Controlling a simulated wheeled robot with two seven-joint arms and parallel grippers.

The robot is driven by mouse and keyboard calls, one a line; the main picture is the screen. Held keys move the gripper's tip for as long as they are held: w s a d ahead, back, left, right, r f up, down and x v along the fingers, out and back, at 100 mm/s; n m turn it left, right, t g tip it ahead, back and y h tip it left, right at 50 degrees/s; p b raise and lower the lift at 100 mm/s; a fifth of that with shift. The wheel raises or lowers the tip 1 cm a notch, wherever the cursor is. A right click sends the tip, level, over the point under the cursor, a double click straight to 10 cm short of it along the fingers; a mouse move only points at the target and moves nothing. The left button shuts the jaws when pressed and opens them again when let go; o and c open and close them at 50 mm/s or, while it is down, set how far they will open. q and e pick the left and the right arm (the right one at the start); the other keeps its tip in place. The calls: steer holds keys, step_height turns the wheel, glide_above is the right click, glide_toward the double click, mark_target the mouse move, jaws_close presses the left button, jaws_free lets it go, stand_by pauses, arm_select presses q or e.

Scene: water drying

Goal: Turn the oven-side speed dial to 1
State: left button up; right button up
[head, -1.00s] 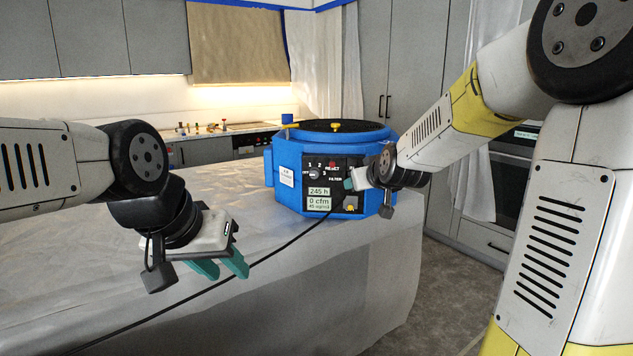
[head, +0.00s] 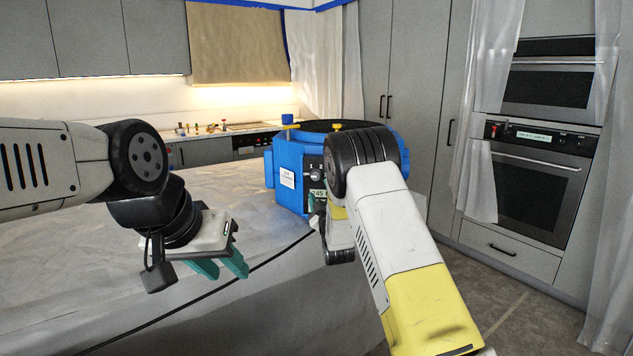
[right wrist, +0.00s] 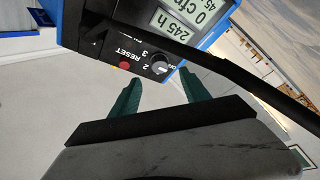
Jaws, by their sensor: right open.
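A blue machine (head: 289,185) stands on the covered counter, its front panel mostly hidden by my right arm in the head view. The speed dial (right wrist: 160,66) shows in the right wrist view beside the labels OFF, 2 and 3 and a red RESET button (right wrist: 124,65). I cannot tell its pointer setting surely. My right gripper (right wrist: 158,92) is open and empty, its green fingers short of the dial and to either side of it in the picture. Its tips are mostly hidden in the head view. My left gripper (head: 222,266) hangs open and empty over the counter front.
A black cable (head: 272,257) runs over the counter and crosses in front of the panel in the right wrist view (right wrist: 235,68). A wall oven (head: 535,190) stands at the right, with plastic sheeting beside it. The counter's left part (head: 90,230) is clear.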

mark_target(315, 178)
steer(key=x, duration=0.7)
steer(key=shift+w, duration=0.1)
steer(key=shift+c, duration=0.2)
jaws_close()
steer(key=shift+m, duration=0.4)
steer(key=m+h, duration=0.1)
steer(key=m, duration=0.2)
steer(key=m+t+h, duration=0.1)
steer(key=m+h, duration=0.1)
steer(key=m, duration=0.1)
steer(key=shift+a+f+m, duration=0.15)
steer(key=shift+a+m, duration=0.05)
steer(key=shift+m, duration=0.1)
steer(key=m+h, duration=0.1)
steer(key=m, duration=0.2)
steer(key=m+h, duration=0.2)
steer(key=m, duration=0.1)
steer(key=m+h, duration=0.2)
steer(key=m, duration=0.1)
steer(key=shift+a, duration=0.25)
steer(key=shift+m, duration=0.4)
